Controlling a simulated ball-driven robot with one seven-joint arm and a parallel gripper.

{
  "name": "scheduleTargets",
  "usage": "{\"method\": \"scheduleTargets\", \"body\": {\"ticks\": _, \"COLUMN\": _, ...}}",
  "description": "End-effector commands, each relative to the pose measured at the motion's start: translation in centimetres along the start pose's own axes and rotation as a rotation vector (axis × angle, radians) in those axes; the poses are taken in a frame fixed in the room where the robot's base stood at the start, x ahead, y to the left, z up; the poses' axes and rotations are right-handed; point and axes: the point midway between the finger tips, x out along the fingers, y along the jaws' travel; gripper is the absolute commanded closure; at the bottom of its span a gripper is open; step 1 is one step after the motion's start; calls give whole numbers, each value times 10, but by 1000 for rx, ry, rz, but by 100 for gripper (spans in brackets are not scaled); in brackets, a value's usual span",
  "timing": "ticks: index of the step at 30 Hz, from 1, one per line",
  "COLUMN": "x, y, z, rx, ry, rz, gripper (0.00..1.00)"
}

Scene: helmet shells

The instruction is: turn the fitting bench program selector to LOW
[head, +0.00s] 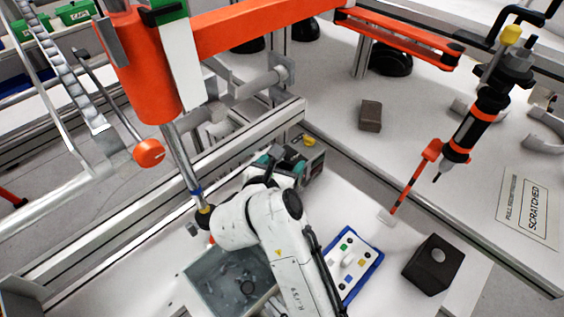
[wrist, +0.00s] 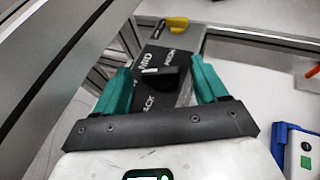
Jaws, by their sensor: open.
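The fitting bench selector panel is a dark grey box (head: 313,170) just beyond my gripper in the head view. In the wrist view the panel (wrist: 188,40) carries white lettering, of which MID is readable; the other words are partly hidden or blurred. A black knob (wrist: 160,80) stands on it between my fingers. In the head view my gripper (head: 280,161) is partly hidden by my wrist.
A yellow knob (wrist: 177,23) sits at the panel's far end. A blue-rimmed board (head: 374,262) with coloured squares and a dark block (head: 424,264) lie to the right. A grey bin (head: 200,275) stands left of my arm. An orange arm (head: 260,28) hangs overhead.

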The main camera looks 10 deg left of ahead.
Motion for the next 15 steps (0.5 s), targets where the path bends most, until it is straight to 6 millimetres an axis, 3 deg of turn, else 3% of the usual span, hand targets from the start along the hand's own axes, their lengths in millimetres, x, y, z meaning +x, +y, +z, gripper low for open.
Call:
{"method": "scheduleTargets", "body": {"ticks": 7, "x": 0, "y": 0, "z": 0, "rx": 0, "ry": 0, "rz": 0, "gripper": 29}}
{"method": "scheduleTargets", "body": {"ticks": 15, "x": 0, "y": 0, "z": 0, "rx": 0, "ry": 0, "rz": 0, "gripper": 54}}
